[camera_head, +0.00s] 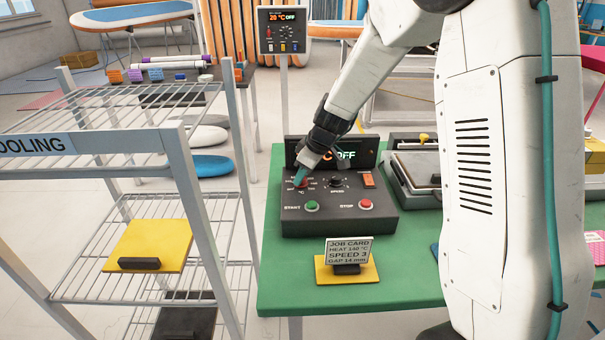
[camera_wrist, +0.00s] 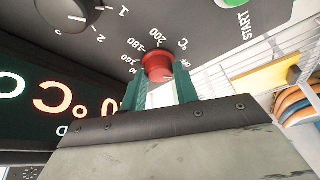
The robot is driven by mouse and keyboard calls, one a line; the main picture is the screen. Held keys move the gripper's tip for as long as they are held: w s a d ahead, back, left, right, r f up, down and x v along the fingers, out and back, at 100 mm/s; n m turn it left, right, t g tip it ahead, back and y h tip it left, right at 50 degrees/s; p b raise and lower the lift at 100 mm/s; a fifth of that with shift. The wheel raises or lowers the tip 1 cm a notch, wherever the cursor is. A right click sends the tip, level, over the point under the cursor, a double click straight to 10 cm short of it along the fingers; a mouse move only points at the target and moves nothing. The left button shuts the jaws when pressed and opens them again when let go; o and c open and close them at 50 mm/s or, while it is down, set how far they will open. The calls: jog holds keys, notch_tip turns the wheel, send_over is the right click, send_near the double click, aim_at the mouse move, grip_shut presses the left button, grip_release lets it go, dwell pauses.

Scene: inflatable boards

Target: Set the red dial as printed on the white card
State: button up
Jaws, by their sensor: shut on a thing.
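The red dial (camera_wrist: 158,66) sits on the dark control box (camera_head: 340,215), with a printed scale around it; 200 °C and other marks show in the wrist view. My gripper (camera_wrist: 160,88) is shut on the dial, its green fingers at either side. In the head view my gripper (camera_head: 300,181) reaches down to the box's upper left and mostly hides the dial. The white card (camera_head: 348,251) stands on a yellow base at the front of the box. It appears to read HEAT 140 °C, SPEED 3, GAP 14 mm. The dial's pointer is not clear.
The box has a black speed knob (camera_head: 336,183), green START button (camera_head: 312,206), red STOP button (camera_head: 365,204) and orange switch (camera_head: 368,180). Its display (camera_head: 345,155) shows °C OFF, partly hidden by my arm. A wire rack (camera_head: 150,240) stands left of the green table (camera_head: 400,285).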

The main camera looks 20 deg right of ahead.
jog(key=m+h, duration=0.1)
jog(key=m, duration=0.2)
jog(key=m+t+h, duration=0.1)
jog(key=m, duration=0.2)
jog(key=shift+a+m, duration=0.2)
jog(key=shift+m, duration=0.2)
jog(key=m+h, duration=0.1)
jog(key=m, duration=0.1)
jog(key=m+h, duration=0.1)
jog(key=m, duration=0.1)
jog(key=m+h, duration=0.1)
jog(key=m, duration=0.2)
jog(key=shift+a, duration=0.25)
jog(key=m+h, duration=0.1)
jog(key=m, duration=0.2)
jog(key=m+g, duration=0.1)
jog(key=m, duration=0.2)
jog(key=shift+w+a+g+h, duration=0.1)
jog(key=shift+a+g+h, duration=0.05)
jog(key=shift+g+h, duration=0.2)
jog(key=m+g, duration=0.1)
jog(key=m, duration=0.2)
jog(key=m+g, duration=0.1)
jog(key=m, duration=0.2)
jog(key=shift+w+a+m+g+h, duration=0.1)
jog(key=shift+w+m+g+h, duration=0.15)
jog(key=shift+m+h, duration=0.15)
jog(key=o, duration=1)
jog(key=shift+c, duration=0.2)
